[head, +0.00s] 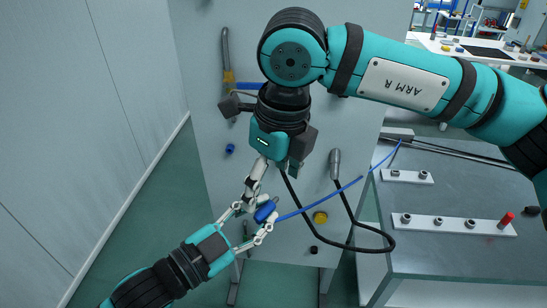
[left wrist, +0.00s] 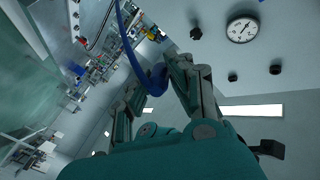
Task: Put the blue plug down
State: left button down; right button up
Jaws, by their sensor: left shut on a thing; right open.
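The blue plug (head: 265,212) is held between the fingers of my left gripper (head: 262,217), in front of the panel's lower part in the head view. A blue cable (head: 318,201) runs from the plug up and right toward the bench. In the left wrist view the plug (left wrist: 157,77) sits between the fingertips, with the cable rising from it. My right gripper (head: 275,172) is open just above, pointing down; its light finger comes close to the left gripper's fingers. I cannot tell whether they touch.
The grey panel (head: 212,120) carries a blue knob (head: 230,149), a yellow knob (head: 320,217) and a black cable (head: 345,245) looping from a grey connector (head: 335,165). The bench (head: 450,255) at right holds white socket strips (head: 440,223) and a red peg (head: 505,220); bare surface lies around them.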

aim_at(266, 204)
jog(key=f, duration=0.5)
jog(key=shift+w+a+f, duration=0.2)
jog(key=shift+a+f, duration=0.15)
jog(key=shift+a, duration=0.05)
jog(key=c, duration=1.2)
pick_arm(q)
jog(key=c, duration=1.7)
grip_release()
jog(key=o, duration=0.6)
pick_arm(e)
jog(key=shift+c, duration=1.4)
